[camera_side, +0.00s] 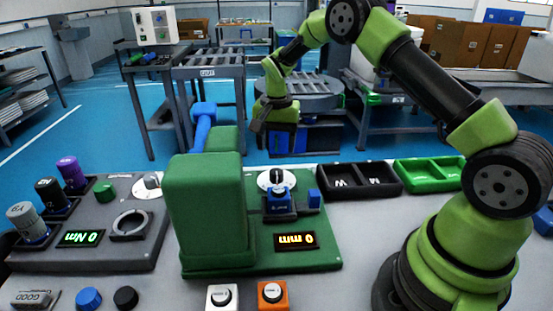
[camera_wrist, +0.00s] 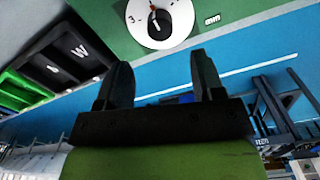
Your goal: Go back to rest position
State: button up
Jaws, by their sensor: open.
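My gripper (camera_side: 262,116) hangs in the air behind the green test station in the side view, apart from everything. In the wrist view my gripper (camera_wrist: 158,84) has its two dark fingers apart with nothing between them. The white dial also shows at the top of the wrist view (camera_wrist: 177,22).
A grey station (camera_side: 120,255) with purple, black and grey cylinders stands left. A black bin (camera_side: 358,180) and green bin (camera_side: 428,175) lie right of the test station. Blue, black, white and orange buttons line the front edge. Blue floor and conveyors (camera_side: 302,88) lie behind.

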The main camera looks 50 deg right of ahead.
jog(key=shift+r, duration=0.9)
jog(key=s+a+r+n+t, duration=0.25)
jog(key=s+r, duration=0.25)
jog(key=r, duration=0.3)
jog(key=s+a+r+n+t, duration=0.1)
jog(key=s+a+r, duration=0.3)
jog(key=r, duration=0.5)
jog(key=s+a+r+n+t+y, duration=0.1)
jog(key=s+a+n+t, duration=0.1)
jog(key=s, duration=0.6)
jog(key=s+a+n+t+y, duration=0.1)
jog(key=s+a+n, duration=0.1)
jog(key=s, duration=0.6)
jog(key=shift+a+r+t, duration=0.35)
jog(key=shift+a, duration=0.3)
